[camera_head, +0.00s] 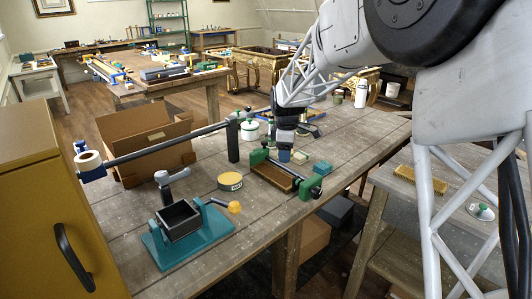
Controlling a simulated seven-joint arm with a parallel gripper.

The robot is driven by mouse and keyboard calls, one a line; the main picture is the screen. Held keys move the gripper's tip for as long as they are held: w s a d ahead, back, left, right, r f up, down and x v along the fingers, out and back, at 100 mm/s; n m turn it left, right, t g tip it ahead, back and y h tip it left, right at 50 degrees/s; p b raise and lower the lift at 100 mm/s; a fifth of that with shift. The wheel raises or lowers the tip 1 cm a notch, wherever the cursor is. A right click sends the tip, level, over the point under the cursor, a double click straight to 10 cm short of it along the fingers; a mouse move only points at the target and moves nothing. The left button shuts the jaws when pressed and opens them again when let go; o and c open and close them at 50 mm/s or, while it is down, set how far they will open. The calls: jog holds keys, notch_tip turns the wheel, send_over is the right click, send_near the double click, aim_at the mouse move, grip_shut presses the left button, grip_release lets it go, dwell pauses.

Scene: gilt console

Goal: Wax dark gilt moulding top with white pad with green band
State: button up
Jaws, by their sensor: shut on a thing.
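My gripper (285,146) is a dark, downward-pointing end over the workbench. It is shut on a small blue thing (284,156) just under its tips; I cannot tell whether this is part of the pad. A flat brownish-gold piece (272,177), perhaps the dark gilt moulding, lies between green clamp ends in front of my gripper. The gripper is near its far edge; contact cannot be made out. A white round thing with a green knob (482,211) lies on the side table at right.
A cardboard box (145,145) and a white-green pot (249,130) stand behind.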

jog(key=shift+s+d+r, duration=0.1)
jog(key=shift+s+d, duration=0.05)
jog(key=shift+d, duration=0.35)
jog(key=shift+s+d+r, duration=0.1)
jog(key=shift+d, duration=0.35)
jog(key=shift+f, duration=0.1)
jog(key=shift+f, duration=1.65)
jog(key=shift+w+a, duration=0.7)
jog(key=shift+w, duration=0.2)
jog(key=shift+m, duration=0.4)
jog(key=m, duration=0.8)
